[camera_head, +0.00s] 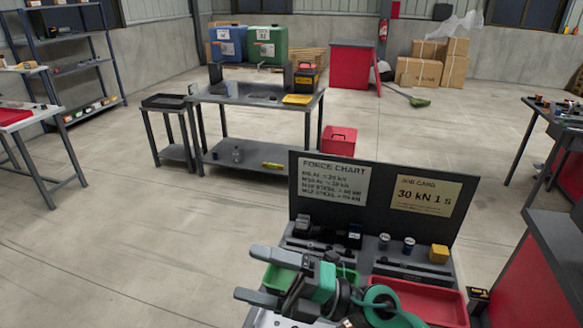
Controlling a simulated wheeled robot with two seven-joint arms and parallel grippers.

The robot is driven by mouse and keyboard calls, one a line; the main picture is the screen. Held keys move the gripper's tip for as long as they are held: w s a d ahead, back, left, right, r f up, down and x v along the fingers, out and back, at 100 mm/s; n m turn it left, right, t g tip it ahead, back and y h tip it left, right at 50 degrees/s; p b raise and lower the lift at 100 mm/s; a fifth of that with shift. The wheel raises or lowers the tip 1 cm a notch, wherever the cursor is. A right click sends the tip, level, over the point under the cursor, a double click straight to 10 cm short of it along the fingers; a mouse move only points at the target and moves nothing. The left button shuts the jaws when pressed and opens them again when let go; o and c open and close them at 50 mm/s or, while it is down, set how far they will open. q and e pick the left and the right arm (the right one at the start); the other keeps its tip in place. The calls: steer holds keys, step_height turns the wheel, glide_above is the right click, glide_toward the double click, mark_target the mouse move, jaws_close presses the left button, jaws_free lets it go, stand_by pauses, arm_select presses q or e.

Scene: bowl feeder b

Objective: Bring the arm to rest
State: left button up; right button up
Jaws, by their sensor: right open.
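My right gripper (252,274) is in the lower middle of the head view, over the front part of a workstation. Its two grey fingers point left and are spread apart, with nothing between them. My right arm, with teal and dark parts, comes in from the bottom edge. Behind and partly under the gripper lies a green tray (344,273), mostly hidden by it. I cannot tell whether the gripper touches the tray. My left gripper does not show.
A dark upright panel (382,190) with two signs stands behind the gripper. A red tray (428,303) and a yellow block (439,253) are to its right. A grey table (262,99) stands farther back.

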steer(key=w+d+f+m+t+h, duration=0.1)
steer(key=w+d+m+t+h, duration=0.3)
steer(key=d+m+t+h, duration=0.45)
steer(key=w+d+f+m+t+h, duration=0.1)
steer(key=w+d+m+t+h, duration=0.35)
steer(key=m+t, duration=0.8)
steer(key=s+d+f+m+g+h, duration=0.2)
steer(key=d+f+m+g+h, duration=0.3)
steer(key=f, duration=0.3)
steer(key=s+d+f+m+g+h, duration=0.2)
steer(key=d+f+m+g+h, duration=0.2)
steer(key=d+f+m, duration=0.3)
steer(key=s+d+f+g, duration=0.1)
steer(key=s+f+g, duration=0.5)
steer(key=s, duration=0.4)
steer(key=s+d+f+g, duration=0.2)
steer(key=s+f+g, duration=0.2)
steer(key=s+f, duration=0.5)
step_height(320, 180, down, 31)
steer(key=g, duration=0.2)
steer(key=s+d+f, duration=0.3)
steer(key=s+f, duration=1.6)
steer(key=shift+s+g, duration=0.2)
steer(key=shift+g, duration=0.2)
